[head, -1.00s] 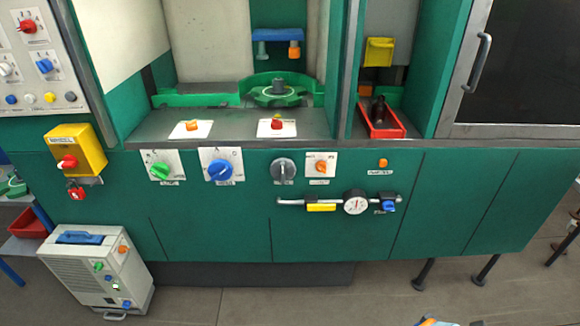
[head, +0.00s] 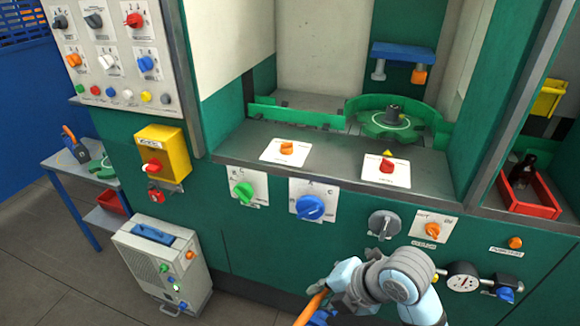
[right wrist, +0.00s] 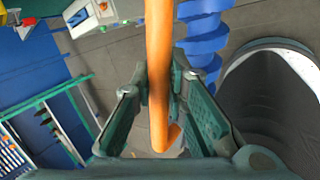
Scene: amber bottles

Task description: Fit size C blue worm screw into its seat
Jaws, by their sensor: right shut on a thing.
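My right gripper (head: 332,293) is low in the head view, in front of the green machine. In the right wrist view its two fingers (right wrist: 161,82) are shut on an orange bar (right wrist: 159,50). The blue worm screw (right wrist: 204,32), with a spiral thread, hangs beside the bar in that view. How the bar and screw join is hidden. In the head view the orange bar (head: 312,305) and a bit of blue (head: 322,317) show at the bottom edge. Its size letter is not readable, and I cannot tell which place is its seat. My left gripper is out of view.
The machine's front carries a blue knob (head: 310,207), a green knob (head: 243,191) and a grey knob (head: 382,223) near my arm. A green round fixture (head: 385,127) sits in the recess. A white unit (head: 165,262) stands on the floor; a red tray (head: 530,205) is at right.

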